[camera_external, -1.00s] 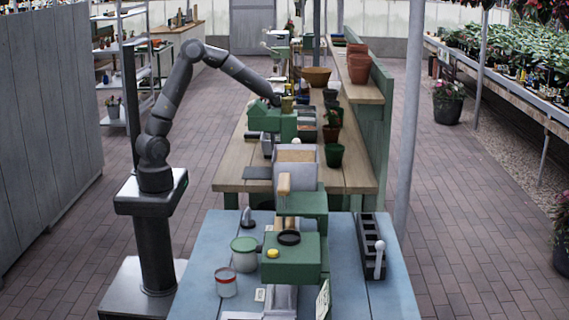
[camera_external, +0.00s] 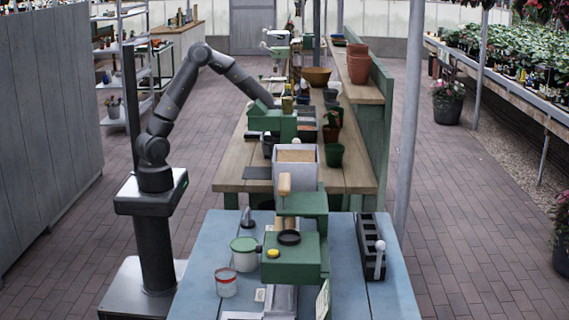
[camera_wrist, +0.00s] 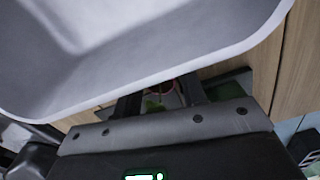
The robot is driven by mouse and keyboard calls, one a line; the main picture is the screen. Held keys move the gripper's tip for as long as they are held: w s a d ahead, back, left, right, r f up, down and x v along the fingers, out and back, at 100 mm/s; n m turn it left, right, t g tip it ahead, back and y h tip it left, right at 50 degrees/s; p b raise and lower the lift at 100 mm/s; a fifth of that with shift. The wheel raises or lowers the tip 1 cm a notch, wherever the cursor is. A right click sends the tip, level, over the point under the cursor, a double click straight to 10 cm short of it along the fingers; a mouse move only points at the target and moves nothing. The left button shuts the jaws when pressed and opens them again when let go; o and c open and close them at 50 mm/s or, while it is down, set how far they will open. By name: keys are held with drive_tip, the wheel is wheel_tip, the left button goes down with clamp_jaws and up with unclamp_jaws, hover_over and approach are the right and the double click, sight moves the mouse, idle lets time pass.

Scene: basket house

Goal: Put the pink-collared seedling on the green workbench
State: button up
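In the wrist view, a small green plant with a thin pink ring (camera_wrist: 167,87), likely the pink-collared seedling, shows between the two dark fingers of my gripper (camera_wrist: 160,97). The fingers are apart. Their tips and most of the seedling are hidden behind a pale grey tray or bin edge, so I cannot tell whether they touch it. In the external view, my gripper and the seedling are hidden behind a green machine. The long bench (camera_external: 232,178) has a wooden top, green legs and a green back panel.
The green machine (camera_external: 272,120) stands by my forearm. The grey tray (camera_wrist: 130,70) is very close to the wrist camera. Terracotta pots (camera_external: 357,66) stand on the shelf, and a dark green pot (camera_external: 334,155) on the bench. A blue table (camera_external: 200,270) with another green machine (camera_external: 290,258) is in front.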

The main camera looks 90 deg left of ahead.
drive_tip(key=shift+o, duration=1)
wheel_tip(320, 180, up, 12)
drive_tip(key=shift+r, duration=0.15)
drive_tip(key=shift+s, duration=0.1)
